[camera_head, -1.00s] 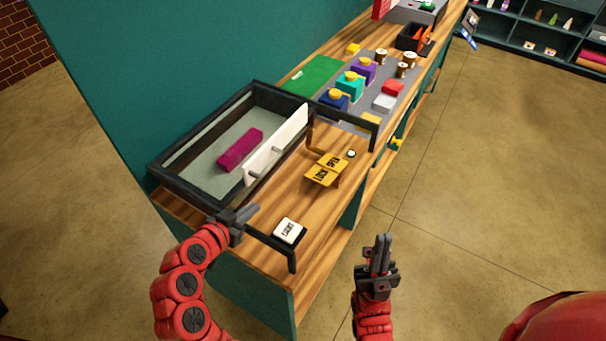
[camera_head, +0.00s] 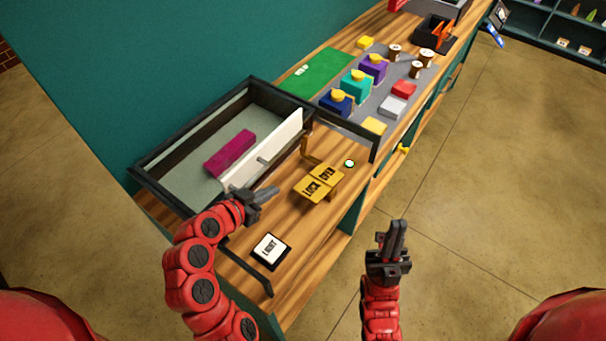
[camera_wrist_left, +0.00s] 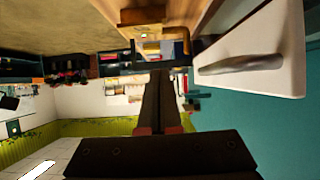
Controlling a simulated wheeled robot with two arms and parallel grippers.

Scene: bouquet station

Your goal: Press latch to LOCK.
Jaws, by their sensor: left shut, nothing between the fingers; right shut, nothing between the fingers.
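The latch is a yellow two-part plate on the wooden bench, with a LOCK half (camera_head: 311,189) nearer me and an OPEN half (camera_head: 327,173) beyond it. A yellow upright piece (camera_head: 307,147) stands behind it, and a small green light (camera_head: 349,163) is beside it. My left gripper (camera_head: 274,190) is shut and empty, a little left of the LOCK half and apart from it. In the left wrist view its fingers (camera_wrist_left: 158,88) are together, with the white panel's handle (camera_wrist_left: 240,65) at upper right. My right gripper (camera_head: 396,230) is shut and empty over the floor.
A dark-framed tray (camera_head: 150,170) with a white panel (camera_head: 277,142) holds a magenta block (camera_head: 230,153). A white LIGHT switch (camera_head: 269,250) sits at the near end of the bench (camera_head: 300,265). Coloured blocks and spools stand farther back.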

